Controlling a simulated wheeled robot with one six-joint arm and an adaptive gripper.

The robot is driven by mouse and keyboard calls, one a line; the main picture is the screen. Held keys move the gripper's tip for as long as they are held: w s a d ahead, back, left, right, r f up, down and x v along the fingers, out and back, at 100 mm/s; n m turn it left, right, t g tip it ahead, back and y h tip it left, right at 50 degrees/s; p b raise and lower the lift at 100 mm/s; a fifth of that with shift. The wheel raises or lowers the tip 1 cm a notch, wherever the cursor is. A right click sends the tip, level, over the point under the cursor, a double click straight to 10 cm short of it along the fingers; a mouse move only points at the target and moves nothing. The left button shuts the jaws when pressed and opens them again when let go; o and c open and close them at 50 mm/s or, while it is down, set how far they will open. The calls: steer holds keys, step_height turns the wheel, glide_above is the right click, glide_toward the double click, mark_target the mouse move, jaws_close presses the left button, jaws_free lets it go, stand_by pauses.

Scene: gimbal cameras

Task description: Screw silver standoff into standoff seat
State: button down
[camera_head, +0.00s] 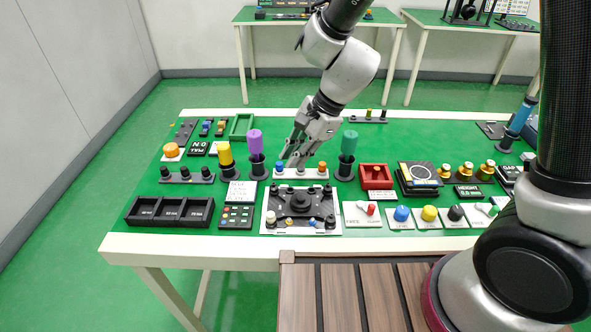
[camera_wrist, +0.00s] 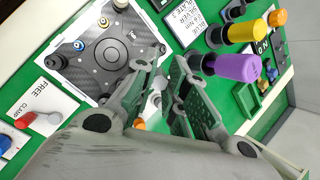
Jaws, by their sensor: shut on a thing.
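My gripper (camera_head: 291,160) is low over the back edge of the white rack (camera_head: 288,174), which holds small standoffs, one of them orange (camera_head: 322,167). The wrist view shows my gripper (camera_wrist: 166,60) shut, with a silvery piece (camera_wrist: 155,101) partly visible between the fingers; I take it to be the silver standoff. Its lower end and contact with the rack are hidden. The seat plate (camera_head: 333,231), dark with a white border, lies in front of the rack. It also shows at upper left in the wrist view (camera_wrist: 86,72), with round seats and several small posts on it.
A yellow-topped post (camera_head: 225,153), a purple one (camera_head: 255,142) and a teal one (camera_head: 348,144) stand upright near my gripper. A red box (camera_head: 376,177) is right of the rack. Black bins (camera_head: 170,211) and coloured knobs (camera_head: 401,213) flank the plate. Green table (camera_head: 190,240) shows between items.

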steer(key=shift+r, duration=0.6)
steer(key=shift+s+a+r+h, duration=0.1)
steer(key=shift+s+a+h, duration=0.15)
steer(key=shift+h, duration=0.05)
steer(key=n+h, duration=0.1)
steer(key=f+n+g+h, duration=0.1)
steer(key=n, duration=0.1)
steer(key=a+f+n+h, duration=0.1)
steer(key=n, duration=0.1)
steer(key=shift+w+a, duration=0.1)
steer(key=shift+w, duration=0.25)
steer(key=shift+h, duration=0.5)
steer(key=shift+f, duration=2.85)
steer(key=shift+f, duration=0.95)
